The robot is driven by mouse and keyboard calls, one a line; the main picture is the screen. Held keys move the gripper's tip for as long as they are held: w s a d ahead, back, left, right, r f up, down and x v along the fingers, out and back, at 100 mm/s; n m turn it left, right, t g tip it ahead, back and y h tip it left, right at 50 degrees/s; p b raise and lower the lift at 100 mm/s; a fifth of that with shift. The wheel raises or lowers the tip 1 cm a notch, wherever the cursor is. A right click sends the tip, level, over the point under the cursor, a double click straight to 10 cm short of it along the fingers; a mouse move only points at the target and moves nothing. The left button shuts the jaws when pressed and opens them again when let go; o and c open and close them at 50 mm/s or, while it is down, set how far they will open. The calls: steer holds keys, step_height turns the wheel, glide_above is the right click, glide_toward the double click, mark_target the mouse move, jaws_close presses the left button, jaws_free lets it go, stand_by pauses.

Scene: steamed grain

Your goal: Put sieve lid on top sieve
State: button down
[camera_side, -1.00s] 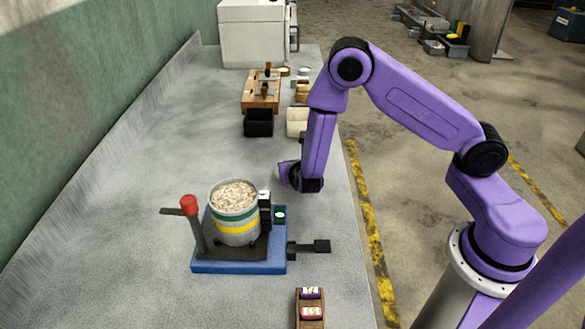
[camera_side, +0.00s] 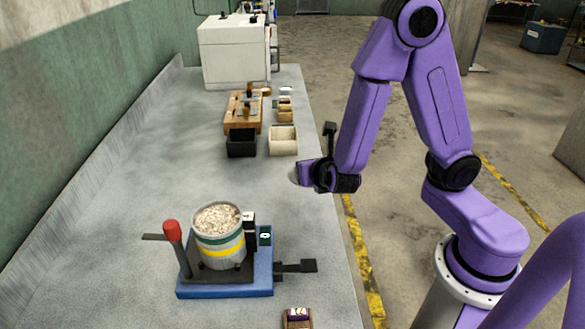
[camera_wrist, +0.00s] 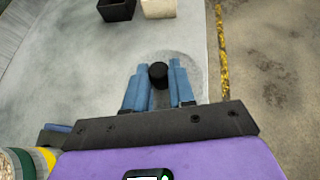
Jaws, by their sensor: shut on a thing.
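The sieve stack (camera_side: 221,242) stands upright on a blue shaker base (camera_side: 212,291). It is grey with green and yellow bands, and its top sieve is open and full of pale grain (camera_side: 217,218). My gripper (camera_side: 300,174) is beyond the stack and to its right, near the table's right edge. In the wrist view my blue gripper fingers (camera_wrist: 158,88) are shut on the black knob (camera_wrist: 158,73) of the sieve lid (camera_wrist: 188,62), a clear greyish disc. The lid shows only faintly in the side view. The stack's edge shows at the wrist view's lower left (camera_wrist: 22,162).
A red-tipped lever (camera_side: 171,231) and a dark post (camera_side: 248,232) flank the stack. A black bin (camera_side: 241,150) and a cream bin (camera_side: 283,147) stand farther back, before a wooden rack (camera_side: 232,121) and a white machine (camera_side: 233,62). The table left of my gripper is clear.

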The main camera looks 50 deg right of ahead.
steer(key=shift+s+d+r, duration=0.1)
steer(key=shift+s+r, duration=0.25)
steer(key=shift+s, duration=0.35)
steer(key=shift+s+r, duration=0.3)
steer(key=shift+s, duration=0.4)
